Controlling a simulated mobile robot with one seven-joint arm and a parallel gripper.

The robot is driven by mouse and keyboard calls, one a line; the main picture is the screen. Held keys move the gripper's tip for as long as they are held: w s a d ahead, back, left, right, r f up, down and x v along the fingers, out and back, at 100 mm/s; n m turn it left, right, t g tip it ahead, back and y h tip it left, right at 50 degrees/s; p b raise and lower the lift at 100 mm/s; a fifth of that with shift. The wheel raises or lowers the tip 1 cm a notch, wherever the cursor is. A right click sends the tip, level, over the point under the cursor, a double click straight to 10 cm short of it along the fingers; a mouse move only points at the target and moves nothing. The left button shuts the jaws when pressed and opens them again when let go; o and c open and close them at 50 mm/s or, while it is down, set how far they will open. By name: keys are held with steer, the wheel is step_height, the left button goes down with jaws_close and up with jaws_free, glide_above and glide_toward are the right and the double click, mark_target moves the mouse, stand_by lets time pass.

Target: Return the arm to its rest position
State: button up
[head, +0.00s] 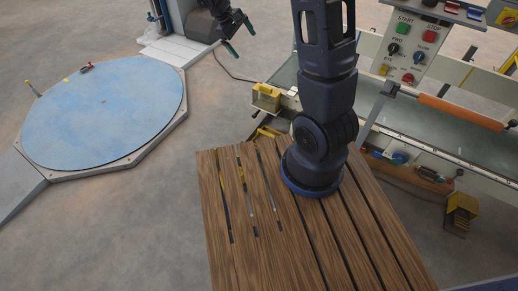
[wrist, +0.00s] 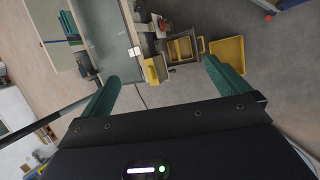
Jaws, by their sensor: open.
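My gripper (head: 240,38) shows at the top of the head view, with two green fingers spread apart. It hangs in the air left of my upright dark arm, above the grey floor between the round blue platform and the machine. In the wrist view my gripper (wrist: 160,70) is open, with one green finger on each side and nothing held between them. My arm's upper links run out of the head view at the top, so its full pose is hidden.
My arm rises from a slatted wooden surface (head: 228,262). A round blue turntable (head: 105,110) lies at left. A conveyor machine with a control panel (head: 408,48) and an orange roller (head: 460,112) stands at right. The wrist view shows a yellow bin (wrist: 228,53). Floor between turntable and machine is open.

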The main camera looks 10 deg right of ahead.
steer(key=w+a+f+n+t+h, duration=0.1)
steer(key=a+f+n+h, duration=0.15)
steer(key=a+f, duration=0.65)
steer(key=a+f+n+t+h, duration=0.15)
steer(key=f+n, duration=0.25)
steer(key=f, duration=1.2)
steer(key=w+a+f+n+t+h, duration=0.1)
steer(key=a+f+n, duration=0.35)
steer(key=f, duration=0.75)
steer(key=s+d+f+n+t, duration=0.1)
steer(key=s+f+n+t, duration=0.3)
steer(key=f, duration=0.8)
steer(key=s+f+n+y, duration=0.1)
steer(key=s+f, duration=0.6)
steer(key=f, duration=0.5)
steer(key=s+d+f+n+t, duration=0.1)
steer(key=s+f+n+t, duration=0.3)
steer(key=f, duration=0.9)
steer(key=w+d+f+m+g, duration=0.1)
steer(key=w+d+f+g, duration=0.1)
steer(key=w+d+f, duration=0.1)
steer(key=w+d, duration=0.1)
steer(key=d, duration=0.1)
steer(key=shift+w+d+f+g, duration=0.15)
steer(key=shift+d+f+g, duration=0.05)
steer(key=shift+d+g, duration=0.15)
steer(key=v, duration=1)
steer(key=shift+r, duration=0.1)
